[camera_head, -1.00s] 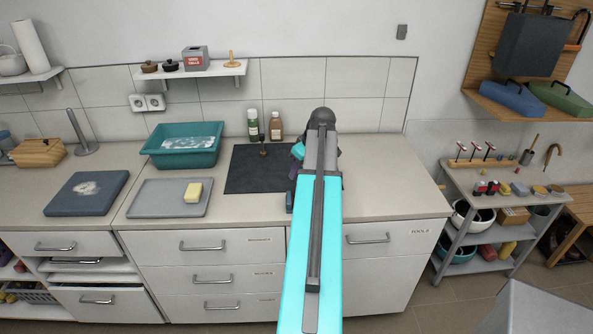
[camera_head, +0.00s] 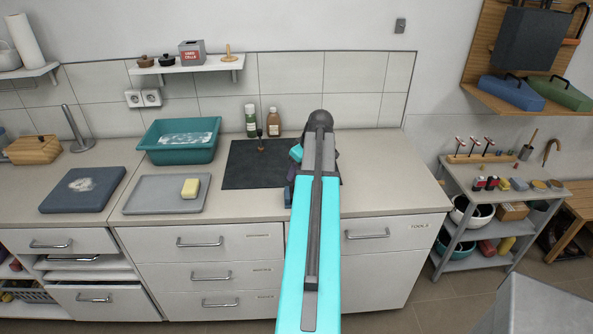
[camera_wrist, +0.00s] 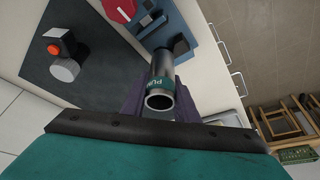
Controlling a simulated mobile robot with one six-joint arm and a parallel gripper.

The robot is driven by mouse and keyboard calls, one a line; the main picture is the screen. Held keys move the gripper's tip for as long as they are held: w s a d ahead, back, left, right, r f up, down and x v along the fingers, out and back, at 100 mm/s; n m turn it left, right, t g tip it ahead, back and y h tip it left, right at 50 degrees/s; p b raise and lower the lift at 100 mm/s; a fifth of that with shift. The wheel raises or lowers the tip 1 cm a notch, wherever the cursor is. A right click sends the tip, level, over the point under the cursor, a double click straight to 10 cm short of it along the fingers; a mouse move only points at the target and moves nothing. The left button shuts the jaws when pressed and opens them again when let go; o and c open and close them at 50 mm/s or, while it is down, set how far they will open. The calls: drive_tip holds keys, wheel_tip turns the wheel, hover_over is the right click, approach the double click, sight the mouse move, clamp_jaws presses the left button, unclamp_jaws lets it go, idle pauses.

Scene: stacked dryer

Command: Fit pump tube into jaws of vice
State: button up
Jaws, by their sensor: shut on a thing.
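The pump tube (camera_wrist: 163,68) is a grey metal cylinder with a teal band and partly readable lettering, in the wrist view. My gripper (camera_wrist: 160,103) has purple fingers on either side of the tube and is shut on it. The tube's open near end faces the wrist camera. Its far end lies close to the vice (camera_wrist: 204,42), a blue body with dark grey jaw blocks and a red part at its left. I cannot tell whether the far end is between the jaws. In the head view my arm hides the tube and most of the vice.
A dark mat (camera_head: 250,175) lies left of my arm, with a small orange-and-dark object and a white cylinder on it in the wrist view. Two bottles (camera_head: 273,123) stand behind. A teal basin (camera_head: 180,153) and a grey tray (camera_head: 140,195) with a sponge are farther left. Counter right is clear.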

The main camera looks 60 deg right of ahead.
drive_tip(key=shift+f+b, duration=0.65)
drive_tip(key=shift+f, duration=0.7)
drive_tip(key=shift+f+b, duration=0.95)
drive_tip(key=shift+f, duration=0.25)
idle(4.5)
drive_tip(key=o, duration=1.2)
drive_tip(key=shift+a, duration=0.1)
